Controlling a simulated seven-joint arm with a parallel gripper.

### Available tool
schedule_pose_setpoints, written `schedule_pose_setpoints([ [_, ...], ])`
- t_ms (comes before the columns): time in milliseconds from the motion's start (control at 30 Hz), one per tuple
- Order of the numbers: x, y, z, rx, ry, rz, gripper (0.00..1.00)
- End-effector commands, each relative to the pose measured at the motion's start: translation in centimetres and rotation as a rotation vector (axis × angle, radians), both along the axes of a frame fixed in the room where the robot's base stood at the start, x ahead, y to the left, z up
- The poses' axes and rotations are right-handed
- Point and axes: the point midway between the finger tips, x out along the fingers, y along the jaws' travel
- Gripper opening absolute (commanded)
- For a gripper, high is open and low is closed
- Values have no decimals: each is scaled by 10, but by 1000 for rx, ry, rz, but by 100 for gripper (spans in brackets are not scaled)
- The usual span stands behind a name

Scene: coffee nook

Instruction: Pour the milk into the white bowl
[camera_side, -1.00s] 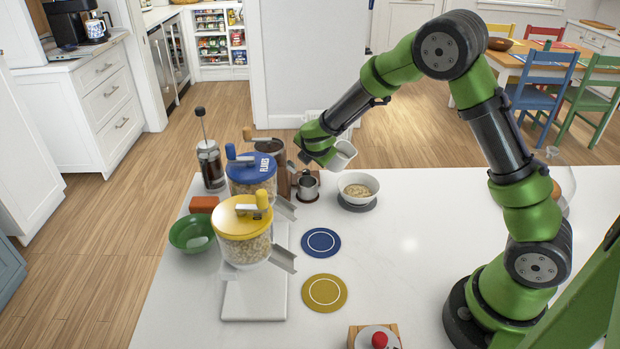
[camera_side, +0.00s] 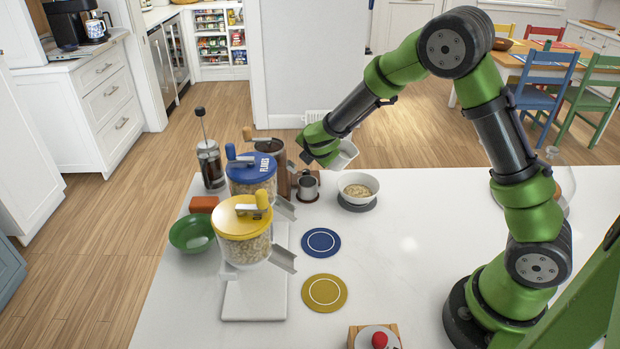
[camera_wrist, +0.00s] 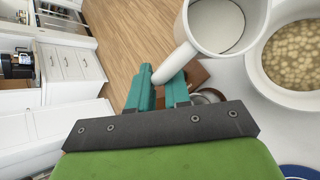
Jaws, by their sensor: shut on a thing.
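My gripper (camera_side: 325,155) is shut on the handle of a white milk jug (camera_side: 344,155), which it holds above and a little left of the white bowl (camera_side: 359,197). The jug looks tilted in the side view. In the wrist view my teal fingers (camera_wrist: 163,88) pinch the handle, and the jug's open mouth (camera_wrist: 222,25) faces the camera with a pale inside. The bowl also shows there (camera_wrist: 270,88), right of the jug, and holds cereal pieces. No stream of milk is visible between them.
Left of the bowl stand a small metal pitcher (camera_side: 308,188) and the dispensers with blue (camera_side: 251,167) and yellow (camera_side: 242,217) lids. A French press (camera_side: 210,163) stands farther left. Blue (camera_side: 321,242) and yellow (camera_side: 324,292) discs lie in front.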

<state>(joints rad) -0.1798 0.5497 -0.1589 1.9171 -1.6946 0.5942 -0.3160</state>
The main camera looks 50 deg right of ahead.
Motion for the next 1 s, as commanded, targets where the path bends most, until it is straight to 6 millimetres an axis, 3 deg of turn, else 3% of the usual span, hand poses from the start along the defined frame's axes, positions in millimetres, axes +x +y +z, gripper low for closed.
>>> schedule_pose_setpoints([
  [467, -2, 0, 2, -4, -12, 1, 0],
  [1000, -18, 4, 2, -3, -11, 0, 0],
])
